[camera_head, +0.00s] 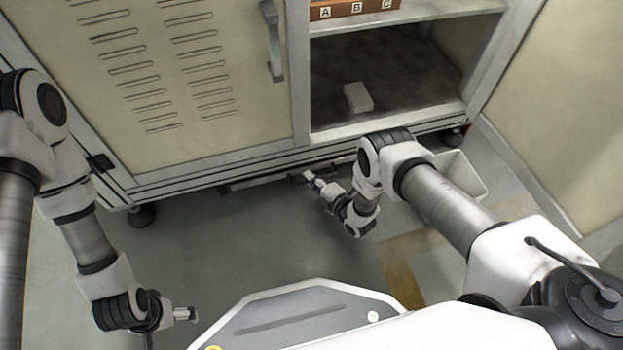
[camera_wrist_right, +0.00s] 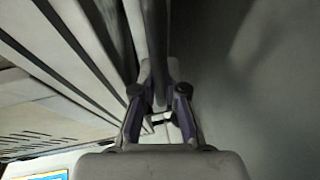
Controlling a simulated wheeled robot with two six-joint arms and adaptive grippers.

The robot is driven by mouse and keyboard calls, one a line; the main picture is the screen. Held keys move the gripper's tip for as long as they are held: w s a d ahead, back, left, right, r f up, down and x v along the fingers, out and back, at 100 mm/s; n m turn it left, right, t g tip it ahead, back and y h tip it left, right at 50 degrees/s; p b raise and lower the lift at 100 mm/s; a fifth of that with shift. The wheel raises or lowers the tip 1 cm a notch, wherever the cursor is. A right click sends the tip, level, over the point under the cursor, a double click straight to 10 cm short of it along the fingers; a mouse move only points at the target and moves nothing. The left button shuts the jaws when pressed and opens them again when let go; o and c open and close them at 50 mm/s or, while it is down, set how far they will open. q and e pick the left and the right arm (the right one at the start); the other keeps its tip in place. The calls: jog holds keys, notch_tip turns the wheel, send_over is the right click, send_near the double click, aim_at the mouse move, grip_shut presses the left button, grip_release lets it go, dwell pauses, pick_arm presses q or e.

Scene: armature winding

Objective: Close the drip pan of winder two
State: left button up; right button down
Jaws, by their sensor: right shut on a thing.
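The drip pan (camera_head: 262,182) shows as a thin, dark strip low under the front edge of the cream cabinet in the head view. My right gripper (camera_head: 308,176) is at the right part of this strip, close to the floor. In the right wrist view my right gripper (camera_wrist_right: 160,103) is shut on a long, narrow grey bar (camera_wrist_right: 155,45), which looks like the pan's front edge or handle. Most of the pan is hidden under the cabinet. My left gripper (camera_head: 190,314) is low at the left, away from the pan; its finger opening is too small to judge.
The cabinet has a slotted door (camera_head: 170,70) with a grey handle (camera_head: 271,40). A pale bin (camera_head: 462,172) stands right of my right wrist. Caster wheels (camera_head: 141,215) stand under the cabinet.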

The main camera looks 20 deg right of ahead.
jog(key=c, duration=1.2)
grip_release()
jog(key=shift+w, duration=0.25)
jog(key=v, duration=1.2)
